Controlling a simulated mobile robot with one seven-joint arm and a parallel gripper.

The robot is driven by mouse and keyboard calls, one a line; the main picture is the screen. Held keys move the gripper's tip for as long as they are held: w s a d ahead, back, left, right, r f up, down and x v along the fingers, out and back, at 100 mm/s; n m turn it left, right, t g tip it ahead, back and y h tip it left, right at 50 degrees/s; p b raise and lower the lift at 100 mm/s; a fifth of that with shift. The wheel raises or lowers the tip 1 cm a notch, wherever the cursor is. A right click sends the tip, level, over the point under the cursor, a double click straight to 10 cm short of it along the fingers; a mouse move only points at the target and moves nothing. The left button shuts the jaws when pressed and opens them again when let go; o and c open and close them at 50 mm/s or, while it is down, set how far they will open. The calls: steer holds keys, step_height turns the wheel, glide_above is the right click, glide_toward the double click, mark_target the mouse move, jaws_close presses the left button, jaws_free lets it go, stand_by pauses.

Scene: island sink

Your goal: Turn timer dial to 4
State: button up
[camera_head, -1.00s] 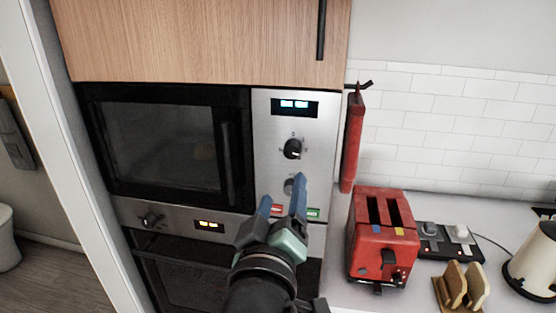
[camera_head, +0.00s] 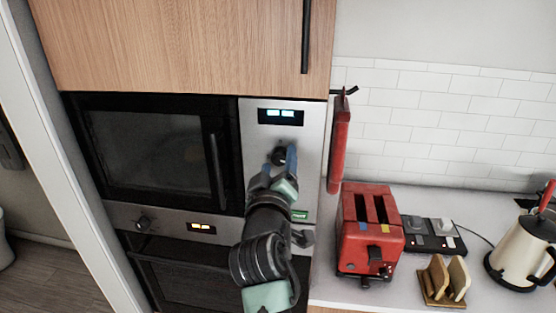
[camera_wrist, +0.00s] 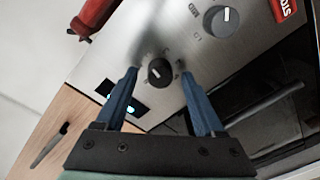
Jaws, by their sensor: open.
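A black round dial (camera_head: 280,153) with a white pointer line sits on the microwave's steel control panel (camera_head: 254,140), below the lit display. In the wrist view the dial (camera_wrist: 158,71) shows with small marks around it that I cannot read. My gripper (camera_wrist: 160,74) is open, with one blue finger on each side of this dial; whether they touch it I cannot tell. A second, grey dial (camera_wrist: 221,19) with a white pointer line lies beyond the fingertips, near the red button. Which dial is the timer I cannot tell. My gripper partly hides the panel in the head view.
The lit display (camera_head: 281,116) is above the dial. A red object (camera_head: 339,140) hangs on the wall to the panel's right. A red toaster (camera_head: 369,235) stands on the counter at the right. The microwave door (camera_head: 150,150) is shut at the left.

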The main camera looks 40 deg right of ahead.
jaws_close()
stand_by(0.4)
steer(key=shift+f+m+b, duration=0.1)
steer(key=shift+m+b, duration=0.3)
steer(key=shift+b, duration=0.25)
steer(key=m+b, duration=0.2)
steer(key=b, duration=0.1)
steer(key=shift+f+m+b, duration=0.2)
steer(key=shift+m+b, duration=0.2)
steer(key=m+b, duration=0.6)
steer(key=b, duration=0.1)
steer(key=shift+m, duration=0.3)
steer(key=m+h+b, duration=0.1)
steer(key=m+b, duration=0.4)
steer(key=shift+m, duration=0.3)
steer(key=shift+r+m+g+b, duration=0.15)
steer(key=shift+m+g+b, duration=0.15)
steer(key=shift+m+b, duration=1.55)
steer(key=shift+m+p, duration=0.5)
steer(key=shift+m, duration=0.15)
